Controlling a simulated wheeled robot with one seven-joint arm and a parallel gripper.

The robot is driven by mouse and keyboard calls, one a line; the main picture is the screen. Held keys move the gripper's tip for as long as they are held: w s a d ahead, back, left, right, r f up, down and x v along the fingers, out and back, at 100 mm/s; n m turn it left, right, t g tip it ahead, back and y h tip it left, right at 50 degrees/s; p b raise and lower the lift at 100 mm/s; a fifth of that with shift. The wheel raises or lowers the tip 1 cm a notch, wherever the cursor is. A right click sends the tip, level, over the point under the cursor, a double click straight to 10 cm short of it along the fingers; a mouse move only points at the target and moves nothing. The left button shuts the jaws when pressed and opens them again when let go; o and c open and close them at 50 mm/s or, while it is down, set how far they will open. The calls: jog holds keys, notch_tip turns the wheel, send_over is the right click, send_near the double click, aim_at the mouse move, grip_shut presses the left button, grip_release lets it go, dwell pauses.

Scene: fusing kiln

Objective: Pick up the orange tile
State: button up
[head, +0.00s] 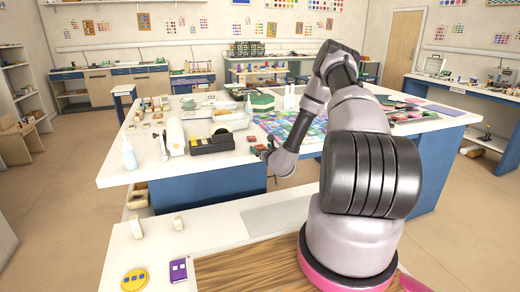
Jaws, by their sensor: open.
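My gripper (262,152) is at the near edge of the big white-topped table (118,170), right of the black holder (210,144). It is open and looks small and dark from here. Small reddish and green pieces show close to its fingers; I cannot tell whether one is the orange tile or whether anything touches the fingers. The black holder has small yellowish squares on its front. No tile can be made out as orange with certainty. My arm hides part of the table to the right.
A patterned colourful sheet (290,126) lies behind my gripper. A nearer counter (105,255) holds a yellow disc (134,280) and a purple piece (178,271). The floor at left (50,205) is clear.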

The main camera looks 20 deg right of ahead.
grip_shut()
